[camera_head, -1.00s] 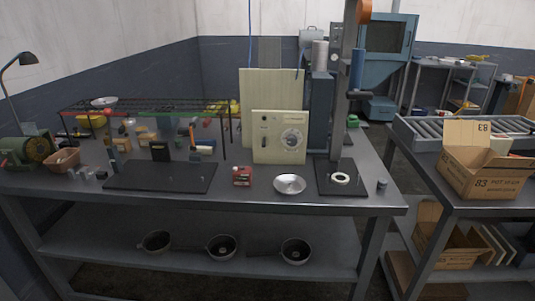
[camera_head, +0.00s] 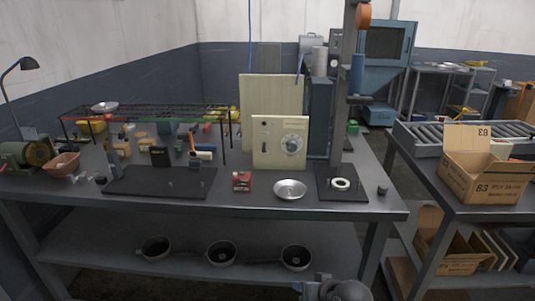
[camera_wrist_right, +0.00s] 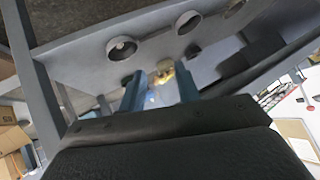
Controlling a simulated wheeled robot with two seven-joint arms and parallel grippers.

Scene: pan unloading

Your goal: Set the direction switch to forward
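Part of my right arm (camera_head: 338,290) shows at the bottom edge of the head view, below the bench top and well away from the panel. In the right wrist view my right gripper (camera_wrist_right: 160,90) has its two fingers apart with nothing held between them. My left gripper is not in view.
A metal bowl (camera_head: 290,189), a red can (camera_head: 242,181) and a dark plate with a white ring (camera_head: 341,184) lie before the panel. A tall column (camera_head: 340,110) rises right of it. Pans (camera_head: 221,253) sit on the lower shelf. A cardboard box (camera_head: 483,180) stands right.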

